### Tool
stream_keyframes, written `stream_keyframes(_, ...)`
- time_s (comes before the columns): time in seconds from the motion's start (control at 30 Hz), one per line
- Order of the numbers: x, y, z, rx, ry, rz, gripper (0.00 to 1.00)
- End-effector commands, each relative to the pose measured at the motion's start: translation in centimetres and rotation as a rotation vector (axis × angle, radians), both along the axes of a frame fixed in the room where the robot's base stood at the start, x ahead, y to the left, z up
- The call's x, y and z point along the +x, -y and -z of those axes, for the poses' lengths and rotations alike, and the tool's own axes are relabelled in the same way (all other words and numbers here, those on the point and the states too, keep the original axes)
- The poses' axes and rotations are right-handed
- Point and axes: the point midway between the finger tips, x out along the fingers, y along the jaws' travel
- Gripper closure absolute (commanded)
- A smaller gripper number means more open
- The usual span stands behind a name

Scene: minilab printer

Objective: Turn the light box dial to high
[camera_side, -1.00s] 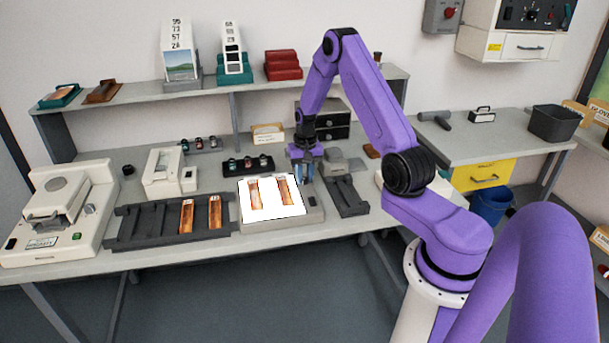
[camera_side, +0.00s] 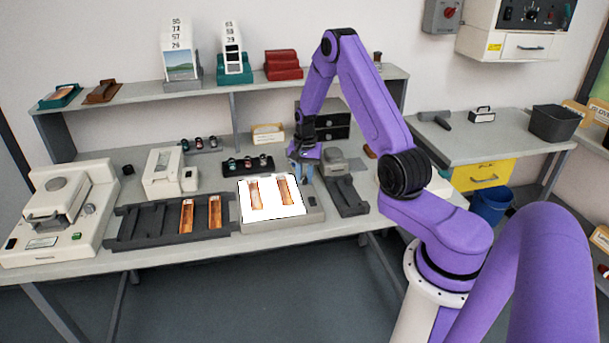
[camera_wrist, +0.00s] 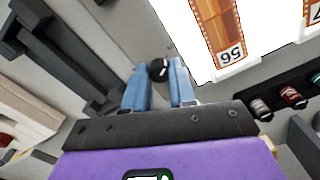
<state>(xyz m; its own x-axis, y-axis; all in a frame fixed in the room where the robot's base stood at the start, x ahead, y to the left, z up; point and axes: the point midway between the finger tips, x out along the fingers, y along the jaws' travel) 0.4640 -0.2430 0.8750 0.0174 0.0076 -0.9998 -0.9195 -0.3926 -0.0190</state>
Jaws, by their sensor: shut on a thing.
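The light box (camera_side: 285,223) stands on the bench with its top panel glowing white and film strips lying on it. Its black dial (camera_wrist: 159,69), with a white mark on it, sits on the grey border beside the lit panel in the wrist view. My gripper (camera_side: 301,178) points down at the light box's back right corner. In the wrist view its blue fingers (camera_wrist: 160,78) stand on either side of the dial and are shut on it. The dial is hidden behind the fingers in the side view. I cannot read any setting labels.
A dark film tray (camera_side: 170,222) lies left of the light box, and a dark grey holder (camera_side: 347,196) stands close on its right. A black rack of small film rolls (camera_side: 247,164) sits just behind. A drawer unit (camera_side: 334,122) stands behind my gripper.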

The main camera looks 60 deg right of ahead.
Motion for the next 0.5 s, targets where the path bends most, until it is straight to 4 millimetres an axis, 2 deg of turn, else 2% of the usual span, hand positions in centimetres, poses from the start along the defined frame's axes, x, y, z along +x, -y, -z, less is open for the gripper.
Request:
stream_keyframes(0.2, 0.07, 0.08, -0.10, -0.001, 0.003, 0.003, 1.00)
stream_keyframes(0.23, 0.07, 0.08, -0.10, -0.001, 0.003, 0.003, 0.65)
stream_keyframes(0.3, 0.06, 0.07, -0.09, -0.001, 0.003, 0.002, 0.49)
stream_keyframes(0.5, 0.03, 0.04, -0.04, -0.001, 0.001, 0.001, 0.49)
